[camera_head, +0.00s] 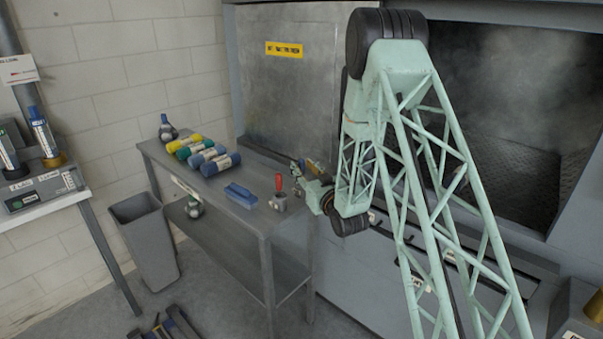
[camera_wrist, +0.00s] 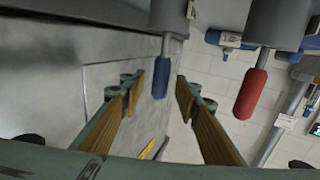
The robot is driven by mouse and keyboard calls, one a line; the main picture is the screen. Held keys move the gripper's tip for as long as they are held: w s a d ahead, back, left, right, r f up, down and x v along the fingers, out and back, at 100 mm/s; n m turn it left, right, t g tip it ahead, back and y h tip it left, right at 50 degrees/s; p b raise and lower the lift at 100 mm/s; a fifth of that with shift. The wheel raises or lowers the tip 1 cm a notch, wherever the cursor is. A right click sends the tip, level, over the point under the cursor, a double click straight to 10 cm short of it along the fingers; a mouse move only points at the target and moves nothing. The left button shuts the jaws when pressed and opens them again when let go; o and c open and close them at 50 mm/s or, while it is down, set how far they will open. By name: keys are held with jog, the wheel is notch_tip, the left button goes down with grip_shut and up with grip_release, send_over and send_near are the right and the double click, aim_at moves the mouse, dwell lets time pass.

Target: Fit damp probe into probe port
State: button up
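My gripper (camera_head: 306,168) is low over the right end of the metal bench. In the wrist view its two yellow-padded fingers (camera_wrist: 160,88) are open. A blue-handled piece (camera_wrist: 162,80) on a grey stem shows in the gap between the fingers, apart from both pads. A red-handled piece (camera_wrist: 252,94) hangs to the right in that view, outside the fingers. In the head view the red handle (camera_head: 279,183) stands upright in a grey block (camera_head: 280,202). No readable label shows which is the damp probe. I cannot make out the probe port.
The metal bench (camera_head: 220,215) carries a blue brush-like block (camera_head: 241,196) and several coloured rolls (camera_head: 198,152). A grey bin (camera_head: 146,238) stands left of it. The washer's metal panel (camera_head: 290,85) rises behind. A side table (camera_head: 50,208) holds an instrument box (camera_head: 40,190).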

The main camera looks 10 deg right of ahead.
jog(key=shift+w+a, duration=0.15)
jog(key=shift+w, duration=0.6)
jog(key=shift+c, duration=0.7)
jog(key=c, duration=0.8)
